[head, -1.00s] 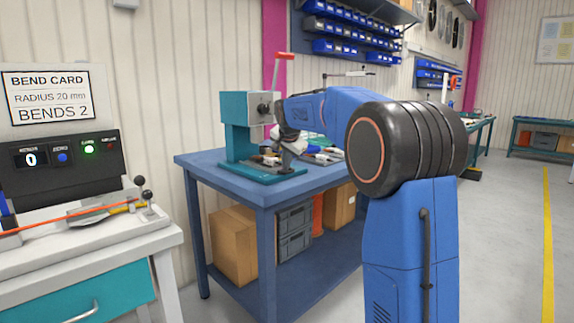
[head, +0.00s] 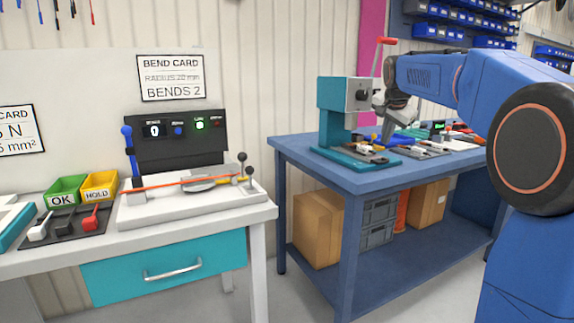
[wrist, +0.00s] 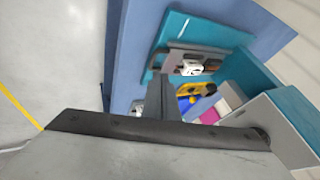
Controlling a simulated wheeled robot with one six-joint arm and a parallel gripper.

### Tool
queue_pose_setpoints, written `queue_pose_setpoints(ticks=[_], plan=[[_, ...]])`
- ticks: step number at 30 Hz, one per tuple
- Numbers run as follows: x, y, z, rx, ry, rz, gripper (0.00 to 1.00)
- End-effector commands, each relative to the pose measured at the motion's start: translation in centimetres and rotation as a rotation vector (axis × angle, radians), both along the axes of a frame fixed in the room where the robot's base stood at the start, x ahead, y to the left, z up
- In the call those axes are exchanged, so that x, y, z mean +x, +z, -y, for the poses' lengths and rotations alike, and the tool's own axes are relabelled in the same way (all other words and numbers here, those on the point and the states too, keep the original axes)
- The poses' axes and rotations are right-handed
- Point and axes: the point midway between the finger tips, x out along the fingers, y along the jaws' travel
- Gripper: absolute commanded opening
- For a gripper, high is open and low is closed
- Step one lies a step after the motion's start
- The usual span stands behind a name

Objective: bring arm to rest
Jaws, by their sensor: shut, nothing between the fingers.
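My blue arm (head: 430,80) reaches over the blue workbench from the right in the head view. My gripper (head: 390,130) hangs at its far end, pointing down close to the right side of the teal and grey press (head: 340,115). It is shut and empty. In the wrist view my gripper (wrist: 165,97) shows as a dark finger shape over the bench, with the teal press base (wrist: 185,30) beyond it. Whether it touches anything below cannot be told.
The blue workbench (head: 300,147) carries tools and small parts. Left of it stands a white bench (head: 260,208) with a bend tester (head: 190,190) holding an orange cable, its counter reading 1. A green OK bin (head: 64,192) and yellow HOLD bin (head: 98,187) stand at its left. Open floor shows in the wrist view.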

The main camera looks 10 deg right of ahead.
Motion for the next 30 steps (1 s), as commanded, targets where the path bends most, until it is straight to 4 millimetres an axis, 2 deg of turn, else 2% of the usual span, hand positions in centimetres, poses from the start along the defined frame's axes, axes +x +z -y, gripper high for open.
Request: queue_pose_setpoints(ticks=[5, 14, 23, 30], plan=[[-5.1, -0.9, -2.3, -0.04, 0.094, -0.034, 0.0], [-16.3, -5.0, -6.7, -0.125, 0.317, -0.111, 0.0], [-27.6, -11.1, -10.2, -0.209, 0.541, -0.179, 0.0], [-36.5, -17.3, -12.2, -0.273, 0.723, -0.225, 0.0]])
